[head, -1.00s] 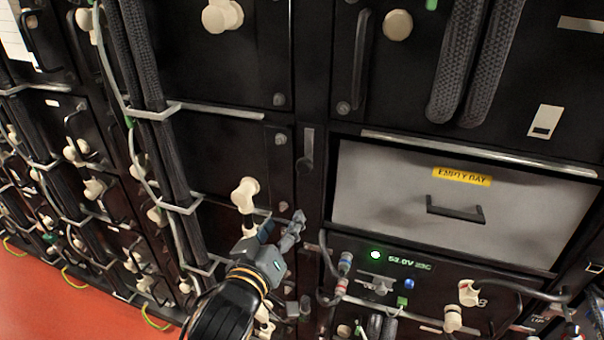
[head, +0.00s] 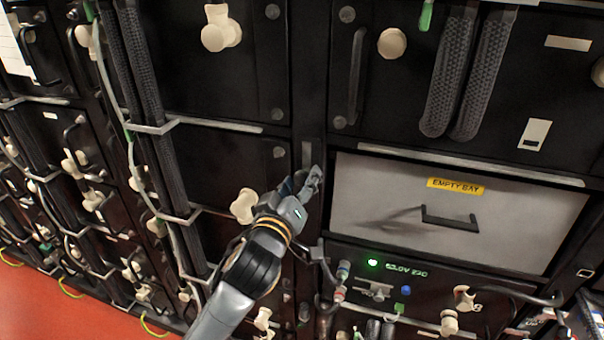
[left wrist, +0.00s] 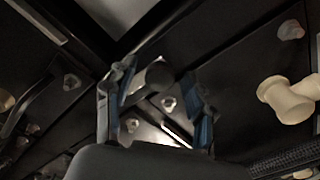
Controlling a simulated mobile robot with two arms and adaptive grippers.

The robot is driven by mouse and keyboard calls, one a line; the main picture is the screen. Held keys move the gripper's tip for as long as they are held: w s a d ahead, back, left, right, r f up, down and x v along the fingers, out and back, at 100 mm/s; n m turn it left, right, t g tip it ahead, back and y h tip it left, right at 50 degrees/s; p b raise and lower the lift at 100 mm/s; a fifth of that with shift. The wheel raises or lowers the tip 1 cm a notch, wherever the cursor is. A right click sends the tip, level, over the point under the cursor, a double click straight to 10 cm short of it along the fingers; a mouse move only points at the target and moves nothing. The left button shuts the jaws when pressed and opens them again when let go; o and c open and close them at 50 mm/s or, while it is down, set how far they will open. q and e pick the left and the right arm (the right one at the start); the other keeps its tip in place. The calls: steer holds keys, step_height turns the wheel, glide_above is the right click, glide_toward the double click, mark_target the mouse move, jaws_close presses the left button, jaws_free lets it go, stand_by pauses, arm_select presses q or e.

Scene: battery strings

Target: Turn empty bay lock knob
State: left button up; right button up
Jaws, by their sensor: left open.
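The empty bay (head: 400,215) is a grey drawer front with a yellow "EMPTY BAY" label and a dark handle. My left gripper (head: 313,178) is at this post, just below the plate's visible part, and covers the knob in the head view. In the left wrist view, the dark round lock knob (left wrist: 156,75) shows between the open fingers of the left gripper (left wrist: 158,82). Contact between fingers and knob cannot be told. My right gripper is not in view.
Black battery modules surround the bay. A cream connector (head: 244,206) sits left of my left gripper. Thick braided cables (head: 458,75) hang above the bay. A module below it has a lit green display (head: 398,266) and cables (head: 325,270) near the post.

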arm_select(q)
steer(key=shift+w+d, duration=0.2)
steer(key=shift+w, duration=0.5)
jaws_close()
